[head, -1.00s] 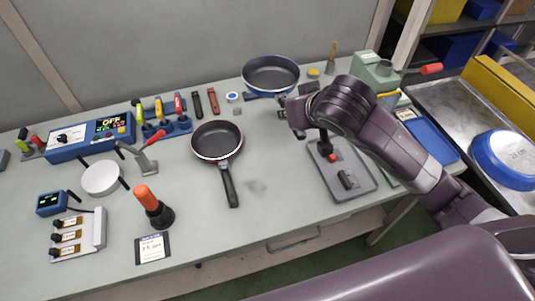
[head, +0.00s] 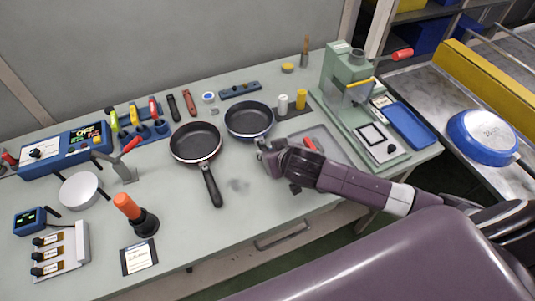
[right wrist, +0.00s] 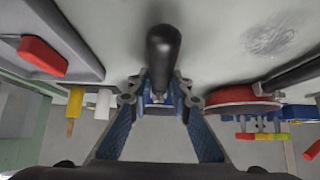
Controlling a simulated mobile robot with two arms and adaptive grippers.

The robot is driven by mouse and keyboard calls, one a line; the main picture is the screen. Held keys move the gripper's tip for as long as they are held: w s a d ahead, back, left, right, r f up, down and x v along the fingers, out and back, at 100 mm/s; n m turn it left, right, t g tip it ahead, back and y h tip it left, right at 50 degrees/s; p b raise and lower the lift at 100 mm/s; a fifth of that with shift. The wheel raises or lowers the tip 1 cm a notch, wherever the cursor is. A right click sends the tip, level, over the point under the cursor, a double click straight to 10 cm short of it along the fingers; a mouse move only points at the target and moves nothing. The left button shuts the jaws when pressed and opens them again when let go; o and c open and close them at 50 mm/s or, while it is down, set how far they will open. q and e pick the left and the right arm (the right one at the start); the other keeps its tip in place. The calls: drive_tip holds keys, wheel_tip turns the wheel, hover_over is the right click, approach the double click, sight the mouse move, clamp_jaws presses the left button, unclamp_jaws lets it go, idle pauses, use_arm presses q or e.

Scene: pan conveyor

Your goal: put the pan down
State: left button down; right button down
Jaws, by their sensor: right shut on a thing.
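A blue-rimmed dark pan (head: 249,118) is in the middle of the table in the head view. My right gripper (head: 266,150) is at its near side, shut on its handle. In the right wrist view the dark handle (right wrist: 163,50) sits between the blue-padded fingers of the gripper (right wrist: 160,100). I cannot tell whether the pan's base touches the table. A black pan with a red rim (head: 195,142) stands close to its left, handle toward the front; its red side (right wrist: 240,94) also shows in the right wrist view. My left gripper is not in view.
A grey tray (head: 335,147) with a red-handled item lies right of my gripper. White and yellow cylinders stand behind it, beside a green machine (head: 345,90). An upturned blue pan (head: 483,135) rests on the metal surface at right. Bare table lies in front of the black pan.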

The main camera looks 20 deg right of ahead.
drive_tip(key=shift+w+f, duration=0.1)
drive_tip(key=shift+f, duration=0.3)
drive_tip(key=c, duration=2.1)
unclamp_jaws()
drive_tip(key=shift+f, duration=0.1)
drive_tip(key=o, duration=0.3)
drive_tip(key=shift+o, duration=0.2)
